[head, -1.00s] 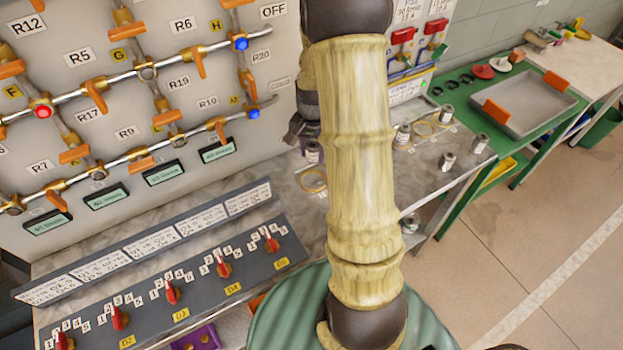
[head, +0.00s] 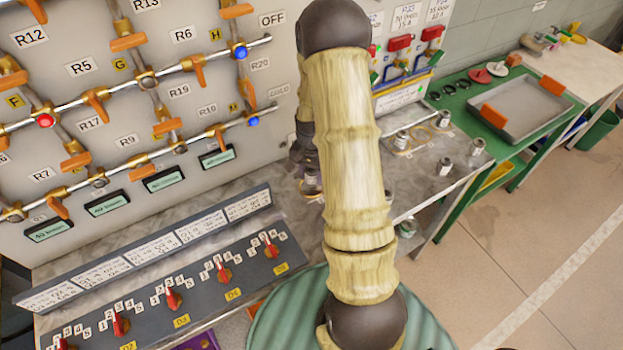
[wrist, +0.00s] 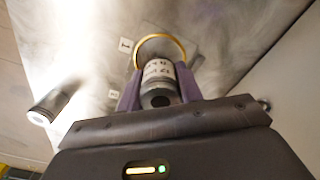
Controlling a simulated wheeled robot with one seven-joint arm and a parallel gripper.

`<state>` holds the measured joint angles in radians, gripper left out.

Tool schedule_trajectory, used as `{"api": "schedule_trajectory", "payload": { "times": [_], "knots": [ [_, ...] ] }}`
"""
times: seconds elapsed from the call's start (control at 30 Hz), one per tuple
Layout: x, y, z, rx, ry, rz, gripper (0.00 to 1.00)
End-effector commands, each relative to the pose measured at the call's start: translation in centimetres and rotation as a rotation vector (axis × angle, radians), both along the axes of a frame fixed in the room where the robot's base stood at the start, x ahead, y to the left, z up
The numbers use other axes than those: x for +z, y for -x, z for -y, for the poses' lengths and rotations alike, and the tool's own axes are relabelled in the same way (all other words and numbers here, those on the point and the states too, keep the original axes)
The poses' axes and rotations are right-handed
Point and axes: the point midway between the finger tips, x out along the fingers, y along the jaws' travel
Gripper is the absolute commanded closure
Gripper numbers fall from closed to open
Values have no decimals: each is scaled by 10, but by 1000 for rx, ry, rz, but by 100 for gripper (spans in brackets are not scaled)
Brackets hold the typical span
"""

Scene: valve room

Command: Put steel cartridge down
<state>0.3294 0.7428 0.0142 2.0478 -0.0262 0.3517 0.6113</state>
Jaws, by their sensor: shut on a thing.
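My gripper (head: 308,166) hangs over the bench behind my arm in the head view. In the wrist view its purple fingers (wrist: 160,92) are shut on a steel cartridge (wrist: 158,78) with a white lettered label. A yellow ring (wrist: 160,42) on the bench shows just past the cartridge's far end. In the head view the held cartridge (head: 312,180) shows low beside my arm, close over the bench. I cannot tell whether it touches the bench or sits inside the ring.
Several other steel cartridges (head: 445,165) stand on the bench at right, one by a yellow ring. Another cartridge (wrist: 48,107) is left of my gripper in the wrist view. The valve panel (head: 255,75) rises behind. A grey tray (head: 527,118) lies on the green table.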

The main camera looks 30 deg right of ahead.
Motion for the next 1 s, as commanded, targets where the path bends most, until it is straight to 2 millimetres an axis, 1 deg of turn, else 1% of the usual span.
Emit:
{"api": "schedule_trajectory", "payload": {
  "times": [0.1,0.2,0.6,0.63,0.67,0.7,0.73,1.0],
  "knots": [
    [-16,0,-1,2,-1,-3,95],
    [-25,0,0,0,-1,-2,95],
    [-30,-1,-2,3,0,0,95],
    [-30,-1,-2,3,0,0,60],
    [-30,-1,-2,3,0,0,54],
    [-30,0,-2,4,0,0,47],
    [-30,0,-2,3,0,0,42],
    [-29,0,-2,3,0,0,42]
  ]
}}
